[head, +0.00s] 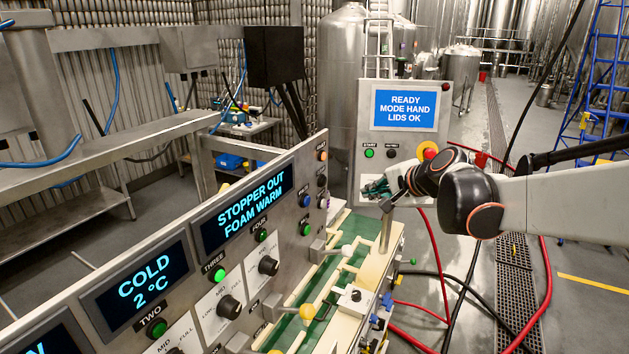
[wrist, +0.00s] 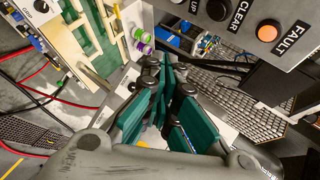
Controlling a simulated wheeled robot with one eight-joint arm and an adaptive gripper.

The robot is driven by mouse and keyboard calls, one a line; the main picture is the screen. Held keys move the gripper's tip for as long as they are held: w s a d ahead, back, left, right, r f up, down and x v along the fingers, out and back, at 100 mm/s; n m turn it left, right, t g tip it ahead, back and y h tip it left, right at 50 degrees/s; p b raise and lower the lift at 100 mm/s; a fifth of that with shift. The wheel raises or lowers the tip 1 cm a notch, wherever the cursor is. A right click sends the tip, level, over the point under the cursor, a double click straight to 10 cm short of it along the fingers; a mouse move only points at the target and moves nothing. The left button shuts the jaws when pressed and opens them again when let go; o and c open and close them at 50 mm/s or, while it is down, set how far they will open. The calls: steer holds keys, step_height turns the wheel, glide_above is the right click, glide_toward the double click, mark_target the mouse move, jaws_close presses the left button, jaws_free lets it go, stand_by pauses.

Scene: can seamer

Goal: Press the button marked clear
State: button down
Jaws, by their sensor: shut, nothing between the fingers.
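The button marked CLEAR is black, at the top edge of the wrist view (wrist: 217,10), with its label just right of it. In the head view it is the black button (head: 322,181) below the orange one near the panel's far right end. My gripper (head: 376,188) has dark green finger pads and is shut and empty. In the head view it appears right of the panel, in front of the grey box with a screen. In the wrist view my gripper (wrist: 167,72) points below and left of the button, apart from it. Nothing covers the button.
The orange FAULT button (wrist: 267,33) sits beside the CLEAR label. A red-and-yellow emergency stop (head: 427,151) is on the screen box (head: 401,119), close above my gripper. The green conveyor (head: 325,265) with white-knobbed levers runs in front of the panel. Red hoses lie on the floor.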

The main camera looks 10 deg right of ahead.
steer(key=w+a, duration=0.5)
steer(key=a, duration=0.1)
steer(key=shift+a, duration=0.35)
steer(key=shift+a, duration=0.15)
stand_by(1.2)
steer(key=shift+w+a+b, duration=0.2)
steer(key=shift+a+b, duration=0.05)
steer(key=shift+b, duration=0.05)
steer(key=shift+w+a, duration=0.25)
steer(key=shift+a, duration=0.05)
stand_by(0.9)
steer(key=shift+s+d, duration=0.1)
steer(key=shift+d, duration=0.05)
steer(key=shift+s+d, duration=0.45)
steer(key=shift+d, duration=0.05)
stand_by(0.3)
steer(key=s+d, duration=0.1)
steer(key=d, duration=0.1)
steer(key=s+d, duration=0.2)
stand_by(0.4)
